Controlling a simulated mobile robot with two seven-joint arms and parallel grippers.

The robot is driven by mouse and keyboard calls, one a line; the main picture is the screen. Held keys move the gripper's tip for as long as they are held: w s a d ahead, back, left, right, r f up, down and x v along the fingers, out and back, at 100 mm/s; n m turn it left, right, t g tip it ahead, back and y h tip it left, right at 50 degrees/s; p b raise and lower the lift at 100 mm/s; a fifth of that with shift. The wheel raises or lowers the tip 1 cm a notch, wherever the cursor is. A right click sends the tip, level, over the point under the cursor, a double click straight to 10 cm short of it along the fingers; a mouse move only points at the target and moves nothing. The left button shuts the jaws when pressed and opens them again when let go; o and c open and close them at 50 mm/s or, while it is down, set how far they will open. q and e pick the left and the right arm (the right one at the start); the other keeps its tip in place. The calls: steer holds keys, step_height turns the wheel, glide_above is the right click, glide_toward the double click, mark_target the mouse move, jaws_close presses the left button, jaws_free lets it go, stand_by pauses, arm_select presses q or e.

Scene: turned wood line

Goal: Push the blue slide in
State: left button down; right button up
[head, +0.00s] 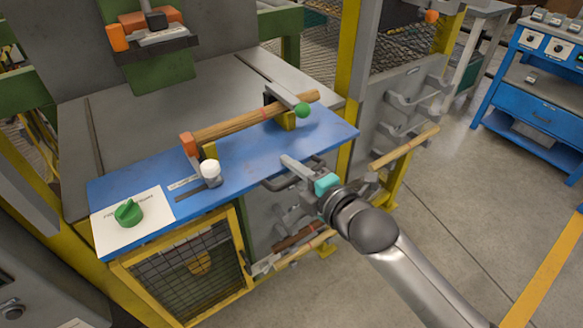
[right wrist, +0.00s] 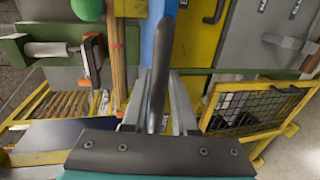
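The blue slide (head: 250,160) is a long flat board along the front of the grey machine table, and a strip of it shows in the right wrist view (right wrist: 148,28). A dark bar handle (head: 275,185) is at its front edge. In the right wrist view the handle (right wrist: 160,65) runs between the two fingers of my right gripper (right wrist: 157,108). In the head view my right gripper (head: 300,180) is at the handle's right part, its fingers apart. Contact with the handle cannot be told. My left gripper is not in view.
A wooden rod (head: 240,123) lies across two holders on the slide. A white knob (head: 209,169), a green ball (head: 302,110) and a green dial (head: 128,212) are at the slide. A mesh cage (head: 190,268) stands below. A blue cart (head: 535,90) stands far right, with clear floor before it.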

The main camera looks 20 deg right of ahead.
steer(key=shift+r, duration=0.2)
jaws_close()
